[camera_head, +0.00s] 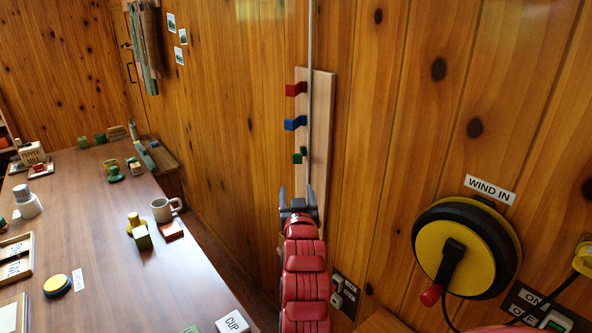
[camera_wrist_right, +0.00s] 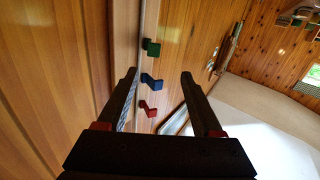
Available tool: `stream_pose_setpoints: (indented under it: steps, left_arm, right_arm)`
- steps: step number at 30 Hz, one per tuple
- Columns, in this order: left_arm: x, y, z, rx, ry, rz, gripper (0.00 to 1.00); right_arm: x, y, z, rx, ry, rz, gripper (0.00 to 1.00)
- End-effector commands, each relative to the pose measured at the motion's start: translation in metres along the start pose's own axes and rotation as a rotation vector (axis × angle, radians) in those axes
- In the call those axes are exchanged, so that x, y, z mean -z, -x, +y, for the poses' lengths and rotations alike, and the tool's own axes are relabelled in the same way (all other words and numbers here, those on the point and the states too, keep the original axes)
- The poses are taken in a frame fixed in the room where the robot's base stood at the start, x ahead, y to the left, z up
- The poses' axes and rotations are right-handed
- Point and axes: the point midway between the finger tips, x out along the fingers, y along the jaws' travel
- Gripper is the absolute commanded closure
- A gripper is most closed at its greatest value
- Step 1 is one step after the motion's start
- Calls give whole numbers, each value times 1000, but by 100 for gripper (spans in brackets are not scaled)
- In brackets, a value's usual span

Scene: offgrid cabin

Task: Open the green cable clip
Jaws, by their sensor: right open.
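The green cable clip (camera_head: 299,155) is the lowest of three clips on a pale wooden board (camera_head: 321,120) on the wall. It also shows in the wrist view (camera_wrist_right: 150,47), beyond my fingers. A thin grey cable (camera_head: 309,60) runs straight down the board past the clips. I cannot tell whether the green clip is shut around it. My right gripper (camera_head: 297,195) is open and empty, a little below the green clip in the head view and apart from it. My left gripper is not in view.
A blue clip (camera_head: 295,123) and a red clip (camera_head: 296,89) sit above the green one. A yellow and black winder (camera_head: 455,252) with a red-knobbed crank is on the wall at right. A wooden table (camera_head: 95,215) with a mug (camera_head: 162,209) and blocks stands at left.

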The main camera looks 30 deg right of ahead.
Motion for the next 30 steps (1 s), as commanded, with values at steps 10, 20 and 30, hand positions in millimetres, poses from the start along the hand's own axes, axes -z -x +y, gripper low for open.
stream_pose_setpoints:
  steps: [10,20,30]
  left_arm:
    - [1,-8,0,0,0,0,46]
    - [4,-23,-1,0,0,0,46]
    - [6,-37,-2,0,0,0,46]
  right_arm:
    - [11,-28,13,-15,-50,27,32]
    - [14,-86,14,-14,-48,29,32]
    - [15,-139,14,-13,-48,27,32]
